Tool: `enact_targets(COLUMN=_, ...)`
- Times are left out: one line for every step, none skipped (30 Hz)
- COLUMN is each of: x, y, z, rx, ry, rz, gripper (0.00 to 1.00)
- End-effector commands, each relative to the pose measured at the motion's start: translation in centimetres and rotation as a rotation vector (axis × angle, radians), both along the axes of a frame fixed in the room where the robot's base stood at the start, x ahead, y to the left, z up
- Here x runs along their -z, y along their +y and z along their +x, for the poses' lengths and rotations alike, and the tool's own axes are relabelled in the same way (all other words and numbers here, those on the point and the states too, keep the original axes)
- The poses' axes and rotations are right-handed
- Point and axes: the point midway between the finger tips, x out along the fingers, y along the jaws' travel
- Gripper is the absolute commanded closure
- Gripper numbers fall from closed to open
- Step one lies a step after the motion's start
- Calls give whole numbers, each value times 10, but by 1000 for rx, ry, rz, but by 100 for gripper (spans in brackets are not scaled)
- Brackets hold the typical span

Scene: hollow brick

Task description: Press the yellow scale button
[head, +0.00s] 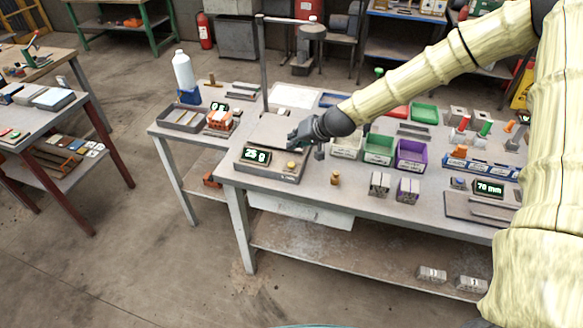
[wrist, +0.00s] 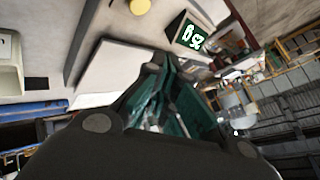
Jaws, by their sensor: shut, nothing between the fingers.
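The scale (head: 268,167) stands at the near left corner of the workbench, with a green display (head: 257,155) that reads about 25 g. Its yellow button (head: 291,165) is at the front right of the scale. My gripper (head: 293,140) is shut and empty, above the scale's plate and behind the button in the head view. In the wrist view my gripper (wrist: 165,105) points over the plate (wrist: 112,72). The yellow button (wrist: 140,6) shows at the top edge there, apart from the fingers, with the display (wrist: 192,36) to its right.
A small brass weight (head: 335,178) stands right of the scale. White, green (head: 379,150) and purple (head: 411,155) bins stand behind it. Grey blocks (head: 379,184) sit near the front edge. A thin upright post (head: 263,65) rises behind the scale.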

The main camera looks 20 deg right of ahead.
Motion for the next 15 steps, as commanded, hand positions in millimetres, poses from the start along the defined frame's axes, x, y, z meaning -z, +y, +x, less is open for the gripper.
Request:
enact_targets(x=11, y=0, z=0, rx=1, ry=0, rz=1, gripper=100)
enact_targets(x=14, y=0, z=0, rx=1, ry=0, rz=1, gripper=100)
enact_targets(x=18, y=0, z=0, rx=0, ry=0, rz=0, gripper=100)
enact_targets(x=22, y=0, z=0, rx=0, ry=0, rz=0, gripper=100)
enact_targets(x=25, y=0, z=0, rx=0, ry=0, rz=0, gripper=100)
enact_targets(x=30, y=0, z=0, rx=0, ry=0, rz=0, gripper=100)
enact_targets(x=34, y=0, z=0, rx=-1, ry=0, rz=-1, gripper=100)
enact_targets(x=37, y=0, z=0, rx=-1, ry=0, rz=-1, gripper=100)
enact_targets(x=40, y=0, z=0, rx=0, ry=-1, rz=-1, gripper=100)
enact_targets(x=43, y=0, z=0, rx=0, ry=-1, rz=-1, gripper=100)
enact_targets(x=45, y=0, z=0, rx=0, ry=-1, rz=-1, gripper=100)
enact_targets(x=47, y=1, z=0, rx=0, ry=-1, rz=-1, gripper=100)
enact_targets(x=48, y=1, z=0, rx=0, ry=-1, rz=-1, gripper=100)
enact_targets(x=49, y=1, z=0, rx=0, ry=-1, rz=-1, gripper=100)
enact_targets(x=50, y=1, z=1, rx=0, ry=-1, rz=-1, gripper=100)
